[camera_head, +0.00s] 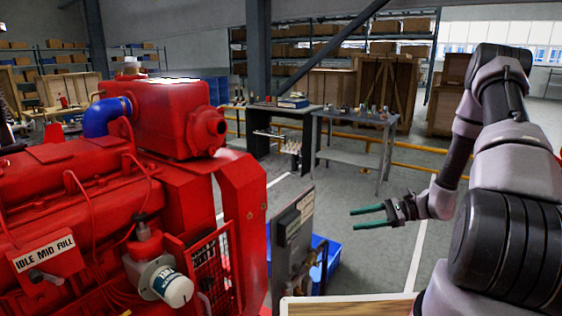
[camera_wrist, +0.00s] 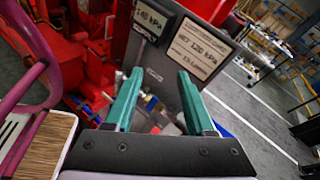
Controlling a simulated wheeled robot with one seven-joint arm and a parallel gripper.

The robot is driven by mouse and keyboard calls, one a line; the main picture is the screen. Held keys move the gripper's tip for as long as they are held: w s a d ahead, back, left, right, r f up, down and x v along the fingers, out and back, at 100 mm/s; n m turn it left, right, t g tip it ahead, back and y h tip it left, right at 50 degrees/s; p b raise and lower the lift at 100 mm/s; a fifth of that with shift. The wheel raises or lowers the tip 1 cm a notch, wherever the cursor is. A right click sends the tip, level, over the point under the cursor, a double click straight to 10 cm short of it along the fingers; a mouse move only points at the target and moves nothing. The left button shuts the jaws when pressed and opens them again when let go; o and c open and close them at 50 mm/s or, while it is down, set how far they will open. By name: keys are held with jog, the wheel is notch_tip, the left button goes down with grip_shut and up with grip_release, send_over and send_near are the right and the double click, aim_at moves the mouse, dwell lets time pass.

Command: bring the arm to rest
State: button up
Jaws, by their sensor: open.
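My gripper (camera_head: 372,215) is at the end of my arm, which reaches in from the right in the head view. Its two green fingers point left and stand apart with nothing between them. In the wrist view the open fingers (camera_wrist: 158,98) point toward a grey panel (camera_wrist: 190,50) with pressure labels. In the head view this grey panel (camera_head: 293,235) stands to the left of the fingertips, apart from them.
A red diesel engine (camera_head: 75,200) fills the left. A blue bin (camera_head: 325,262) lies behind the panel. A wooden-topped surface (camera_head: 345,306) is at the bottom. Workbenches (camera_head: 355,118) and crates (camera_head: 385,90) stand at the back. The floor around the gripper looks clear.

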jog(key=s+a+r+n+g+h, duration=0.1)
jog(key=s+r+n+h, duration=0.25)
jog(key=r, duration=0.75)
jog(key=s+a+r+n+g+h, duration=0.1)
jog(key=s+r+n+h, duration=0.3)
jog(key=r, duration=0.7)
jog(key=s+d+r+n+t+h, duration=0.1)
jog(key=s+r+n+t+h, duration=0.1)
jog(key=s+r, duration=0.3)
jog(key=s+d+r+n+t+h, duration=0.1)
jog(key=s+r+t, duration=0.4)
jog(key=r, duration=0.5)
jog(key=shift+s+r+n+h, duration=0.3)
jog(key=shift+n+h, duration=0.25)
jog(key=shift+h, duration=0.5)
